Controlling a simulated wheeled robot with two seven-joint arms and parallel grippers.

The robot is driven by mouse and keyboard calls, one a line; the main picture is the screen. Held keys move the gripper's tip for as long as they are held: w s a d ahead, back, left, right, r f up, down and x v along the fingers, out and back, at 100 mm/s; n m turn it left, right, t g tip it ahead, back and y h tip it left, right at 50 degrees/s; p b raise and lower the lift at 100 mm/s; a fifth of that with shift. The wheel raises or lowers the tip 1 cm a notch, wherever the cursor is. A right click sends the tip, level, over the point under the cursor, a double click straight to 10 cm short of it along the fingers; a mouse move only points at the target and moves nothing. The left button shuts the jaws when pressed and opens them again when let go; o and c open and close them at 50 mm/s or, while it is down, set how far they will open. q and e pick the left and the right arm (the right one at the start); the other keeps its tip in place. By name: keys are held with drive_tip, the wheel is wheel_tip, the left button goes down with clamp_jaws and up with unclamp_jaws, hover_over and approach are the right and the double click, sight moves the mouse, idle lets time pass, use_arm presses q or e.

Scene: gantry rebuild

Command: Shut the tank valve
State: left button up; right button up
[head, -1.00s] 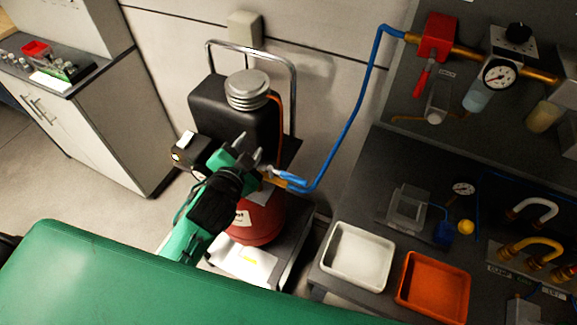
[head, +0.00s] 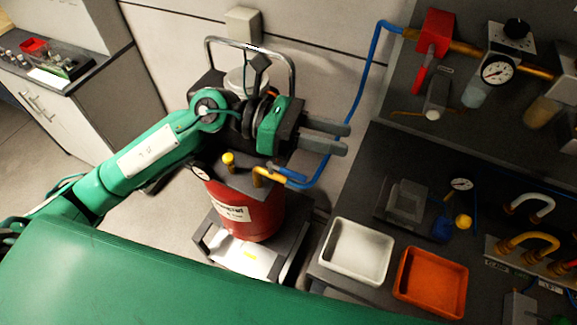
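The red tank (head: 243,212) with a white label stands upright on a low grey cart. A yellow knob (head: 228,158) and a small gauge (head: 201,172) show on its top. A brass outlet fitting (head: 264,174) on the top joins the blue hose (head: 352,115). I cannot tell for certain which part is the tank valve. My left gripper (head: 337,138) is above the tank top, fingers pointing right, apart from the knob and fitting in the picture. Its fingers look parted and nothing shows between them. The gripper and wrist hide part of the tank's rear. My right gripper is not in view.
A metal handle frame (head: 292,75) rises behind the tank near my wrist. A white tray (head: 357,250) and an orange tray (head: 432,281) sit on the dark bench at right. A red-handled valve (head: 433,38) and a pressure gauge (head: 497,70) are on the panel above.

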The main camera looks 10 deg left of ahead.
use_arm(q)
drive_tip(key=w+a+f+m+y, duration=0.1)
drive_tip(key=a+f+m+y, duration=0.35)
drive_tip(key=f+y, duration=0.2)
drive_tip(key=t+y, duration=0.2)
drive_tip(key=y, duration=0.4)
approach(292, 172)
drive_tip(key=shift+m, duration=0.35)
drive_tip(key=p+x, duration=0.5)
drive_tip(key=x, duration=0.2)
drive_tip(key=shift+d+f, duration=0.1)
drive_tip(key=shift+f, duration=0.05)
drive_tip(key=shift+d+f, duration=0.15)
drive_tip(key=shift+f, duration=0.2)
clamp_jaws()
